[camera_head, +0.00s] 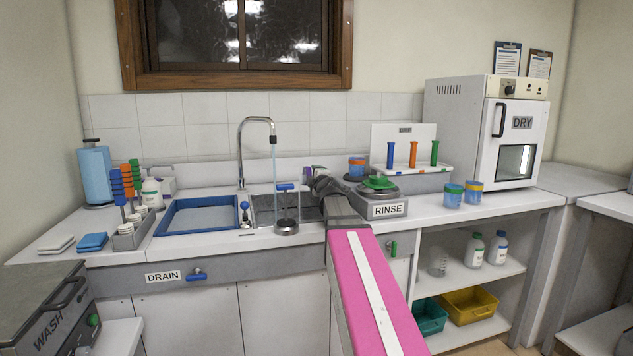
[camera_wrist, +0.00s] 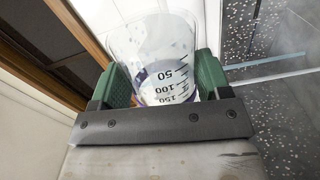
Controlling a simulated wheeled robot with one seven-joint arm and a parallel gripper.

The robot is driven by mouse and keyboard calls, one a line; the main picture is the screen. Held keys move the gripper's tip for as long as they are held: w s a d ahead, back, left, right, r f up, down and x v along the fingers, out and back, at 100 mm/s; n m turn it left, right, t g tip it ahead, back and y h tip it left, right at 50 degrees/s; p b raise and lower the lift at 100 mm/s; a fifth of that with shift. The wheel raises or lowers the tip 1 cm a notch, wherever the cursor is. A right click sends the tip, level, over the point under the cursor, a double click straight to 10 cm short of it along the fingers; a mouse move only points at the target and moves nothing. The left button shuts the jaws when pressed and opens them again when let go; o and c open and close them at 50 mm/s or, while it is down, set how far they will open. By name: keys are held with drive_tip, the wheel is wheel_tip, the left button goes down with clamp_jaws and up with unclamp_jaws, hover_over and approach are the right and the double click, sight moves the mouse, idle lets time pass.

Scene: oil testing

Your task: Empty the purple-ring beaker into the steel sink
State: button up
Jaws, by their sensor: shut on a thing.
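The purple-ring beaker (camera_wrist: 152,45) is clear glass with black volume marks and a purple band. It sits between the green finger pads of my gripper (camera_wrist: 164,75), which is shut on it. The marks look upside down in the wrist view, and I cannot tell how much liquid is inside. In the head view my gripper (camera_head: 317,182) is at the right rear of the steel sink (camera_head: 263,213). Only a small purple patch of the beaker (camera_head: 307,171) shows there; my arm hides the rest.
Water runs from the tap (camera_head: 257,122) into the sink. A blue-rimmed basin (camera_head: 197,231) is on the left. The RINSE unit (camera_head: 388,210) and a tube rack (camera_head: 405,178) stand right of my gripper.

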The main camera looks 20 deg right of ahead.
sight(311, 172)
drive_tip(key=shift+a+r+n, duration=0.25)
drive_tip(key=shift+r+n, duration=0.1)
drive_tip(key=shift+n, duration=0.35)
drive_tip(key=shift+a+r+n, duration=0.2)
drive_tip(key=shift+r+n, duration=0.1)
drive_tip(key=shift+n, duration=0.4)
drive_tip(key=shift+a+r+n, duration=0.25)
drive_tip(key=shift+a+n, duration=0.05)
drive_tip(key=shift+n, duration=0.4)
drive_tip(key=shift+a+r+n, duration=0.25)
drive_tip(key=shift+a+n, duration=0.05)
drive_tip(key=shift+n, duration=0.4)
idle(1.8)
idle(0.3)
drive_tip(key=shift+r, duration=2.5)
drive_tip(key=m, duration=0.5)
drive_tip(key=shift+r+m, duration=0.2)
drive_tip(key=shift+m, duration=0.1)
drive_tip(key=m, duration=0.5)
drive_tip(key=shift+r, duration=0.2)
drive_tip(key=m, duration=0.6)
drive_tip(key=shift+r, duration=0.2)
drive_tip(key=m, duration=0.5)
drive_tip(key=shift+r+m, duration=0.2)
drive_tip(key=shift+m, duration=0.1)
